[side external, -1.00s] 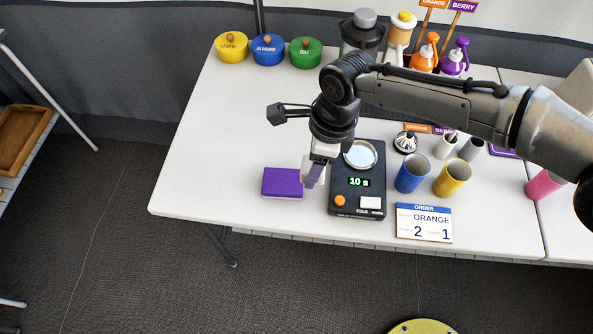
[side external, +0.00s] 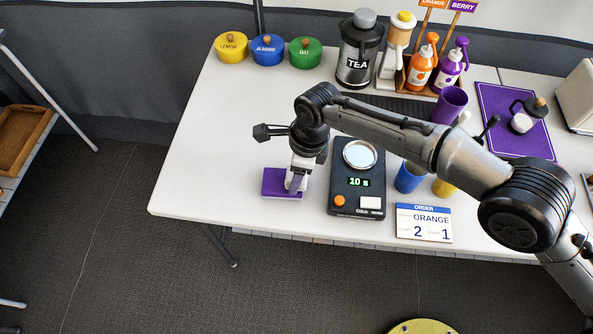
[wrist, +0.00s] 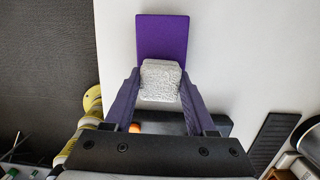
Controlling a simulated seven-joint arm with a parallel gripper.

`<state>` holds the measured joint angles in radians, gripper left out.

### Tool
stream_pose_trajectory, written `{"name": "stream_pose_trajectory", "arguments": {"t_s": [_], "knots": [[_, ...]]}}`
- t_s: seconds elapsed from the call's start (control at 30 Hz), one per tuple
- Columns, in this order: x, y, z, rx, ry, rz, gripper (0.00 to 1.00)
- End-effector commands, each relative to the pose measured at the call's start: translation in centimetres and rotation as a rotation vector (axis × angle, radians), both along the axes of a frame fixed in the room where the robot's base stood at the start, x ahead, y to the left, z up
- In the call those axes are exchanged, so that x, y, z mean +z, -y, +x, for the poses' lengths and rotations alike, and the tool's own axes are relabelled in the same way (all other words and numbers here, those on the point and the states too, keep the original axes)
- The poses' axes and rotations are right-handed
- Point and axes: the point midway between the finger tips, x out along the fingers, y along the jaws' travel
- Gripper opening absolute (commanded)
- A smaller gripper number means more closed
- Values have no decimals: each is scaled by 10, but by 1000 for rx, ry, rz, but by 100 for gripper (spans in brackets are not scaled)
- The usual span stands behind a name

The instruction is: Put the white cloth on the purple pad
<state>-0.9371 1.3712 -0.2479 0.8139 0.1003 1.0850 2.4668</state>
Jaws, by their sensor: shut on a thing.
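The purple pad (side external: 273,178) lies flat on the white table near its front edge, left of the black scale. It also shows in the wrist view (wrist: 162,33), beyond the fingertips. My gripper (side external: 296,185) is over the pad's right part. In the wrist view my gripper (wrist: 160,92) is shut on the white cloth (wrist: 160,80), a textured, folded block between the two purple fingers. The cloth overlaps the pad's near end in that view. The fingers largely hide the cloth in the side view. I cannot tell whether cloth and pad touch.
The black scale (side external: 345,207) with a round silver plate stands just right of the pad. A blue cup (side external: 408,178) and an order card (side external: 424,222) are farther right. A larger purple mat (side external: 496,105) lies at the back right. The table left of the pad is clear.

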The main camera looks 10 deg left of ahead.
Motion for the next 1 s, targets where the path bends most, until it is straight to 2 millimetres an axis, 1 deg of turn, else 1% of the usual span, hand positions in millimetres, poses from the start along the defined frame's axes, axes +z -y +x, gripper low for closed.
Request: {"name": "stream_pose_trajectory", "arguments": {"t_s": [0.23,0.27,0.4,0.43,0.67,0.77,0.87,0.97,1.0], "knots": [[-3,0,0,0,0,0,3],[-3,0,0,0,0,0,60],[-2,0,0,0,0,0,85],[-2,0,0,0,0,0,86],[-2,0,0,0,0,0,86],[1,0,0,0,1,1,86],[11,1,1,0,2,2,86],[28,4,0,0,2,2,86],[36,5,1,0,2,2,86]]}}
